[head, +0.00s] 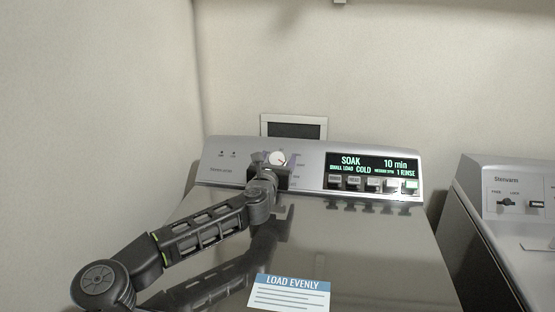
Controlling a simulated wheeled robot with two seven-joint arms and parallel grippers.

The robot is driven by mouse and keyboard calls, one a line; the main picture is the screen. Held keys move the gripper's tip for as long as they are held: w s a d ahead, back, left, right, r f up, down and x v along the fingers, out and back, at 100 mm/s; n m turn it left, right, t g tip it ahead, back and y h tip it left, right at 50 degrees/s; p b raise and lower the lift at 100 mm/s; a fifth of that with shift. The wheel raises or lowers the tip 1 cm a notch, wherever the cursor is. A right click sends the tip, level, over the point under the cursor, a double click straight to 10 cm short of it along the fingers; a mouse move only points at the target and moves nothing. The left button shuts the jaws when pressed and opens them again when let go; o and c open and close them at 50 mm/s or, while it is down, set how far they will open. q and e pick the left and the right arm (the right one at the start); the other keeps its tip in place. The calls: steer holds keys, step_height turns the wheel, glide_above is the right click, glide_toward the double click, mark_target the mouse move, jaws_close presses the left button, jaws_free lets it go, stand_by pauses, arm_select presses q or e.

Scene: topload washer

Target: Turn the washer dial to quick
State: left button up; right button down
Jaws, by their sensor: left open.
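The washer (360,235) has a shut, glossy lid and a grey control panel at its back. The display (372,165) reads SOAK, 10 min, small load, cold, 1 rinse. My left gripper (274,163) is open right in front of the dial, with its fingers near the dial's sides. I cannot tell whether they touch it. The gripper hides the lower part of the dial and some labels around it. My right gripper is not in view.
Several push buttons (373,184) sit under the display. A label reading LOAD EVENLY (291,293) lies on the lid. A second machine (510,215) stands at the right behind a narrow gap. A wall box (294,127) is behind the panel, and a wall is close on the left.

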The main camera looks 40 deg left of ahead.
arm_select(q)
steer(key=c, duration=1.4)
